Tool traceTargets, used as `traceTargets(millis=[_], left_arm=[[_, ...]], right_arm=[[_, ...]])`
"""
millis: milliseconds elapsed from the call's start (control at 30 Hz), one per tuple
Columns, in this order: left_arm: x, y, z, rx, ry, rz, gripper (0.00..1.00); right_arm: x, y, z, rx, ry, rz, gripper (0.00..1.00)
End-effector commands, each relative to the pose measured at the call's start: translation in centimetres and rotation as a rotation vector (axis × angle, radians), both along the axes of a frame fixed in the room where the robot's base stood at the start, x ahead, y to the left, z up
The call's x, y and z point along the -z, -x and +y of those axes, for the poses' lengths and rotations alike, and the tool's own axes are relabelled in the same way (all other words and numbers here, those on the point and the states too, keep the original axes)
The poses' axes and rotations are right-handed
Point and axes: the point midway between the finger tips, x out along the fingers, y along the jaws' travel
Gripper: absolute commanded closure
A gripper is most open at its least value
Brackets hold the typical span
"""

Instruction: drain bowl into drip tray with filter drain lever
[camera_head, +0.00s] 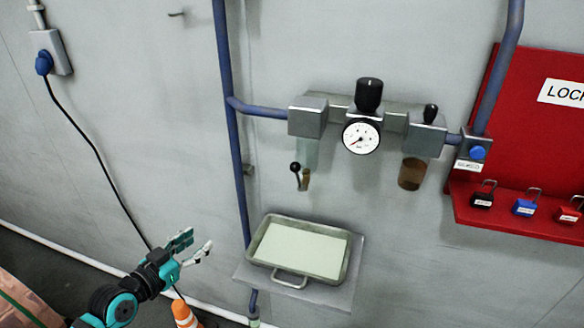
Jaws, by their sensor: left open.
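The filter bowl (308,153) is a translucent cup under the left block of the wall-mounted air unit. A lever with a black ball knob (295,167) sits at its lower left, beside a small brass drain fitting (306,179). The drip tray (345,262) is a metal pan with a pale inside and a front handle, on a grey shelf below the bowl. My left gripper (196,249) is open and empty, to the left of the tray and below the lever, apart from both. My right gripper is out of view.
A pressure gauge (361,136), black regulator knob (369,95) and brown bowl (412,174) are right of the filter. A blue pipe (231,130) runs down the wall. A red lock board (535,130) is at right. An orange cone (184,314) stands below my left gripper.

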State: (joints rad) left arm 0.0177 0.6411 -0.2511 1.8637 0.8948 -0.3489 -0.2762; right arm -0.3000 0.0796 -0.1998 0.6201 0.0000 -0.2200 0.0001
Motion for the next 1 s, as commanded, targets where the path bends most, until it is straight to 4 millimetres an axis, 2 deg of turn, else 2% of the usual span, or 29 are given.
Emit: traceTargets(millis=[33, 100, 200, 300, 400, 567, 1000], left_arm=[[-5.0, 0.8, -2.0, 0.074, 0.012, -0.069, 0.54], [-10.0, 2.4, -4.5, 0.164, 0.03, -0.137, 0.54], [-14.8, 5.0, -7.1, 0.266, 0.046, -0.2, 0.54], [-17.3, 6.8, -8.6, 0.327, 0.053, -0.235, 0.54], [-18.2, 7.3, -9.3, 0.347, 0.058, -0.246, 0.54], [-18.5, 6.1, -10.5, 0.346, 0.063, -0.247, 0.54], [-18.6, -0.5, -17.4, 0.345, 0.062, -0.247, 0.54]], right_arm=[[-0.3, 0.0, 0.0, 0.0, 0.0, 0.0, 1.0], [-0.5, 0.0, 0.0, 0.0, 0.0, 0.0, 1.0], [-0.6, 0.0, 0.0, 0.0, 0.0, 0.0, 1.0], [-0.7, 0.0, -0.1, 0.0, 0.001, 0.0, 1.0], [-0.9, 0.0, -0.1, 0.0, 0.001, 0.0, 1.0], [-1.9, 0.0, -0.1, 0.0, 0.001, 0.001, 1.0], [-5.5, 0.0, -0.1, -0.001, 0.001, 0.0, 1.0]])
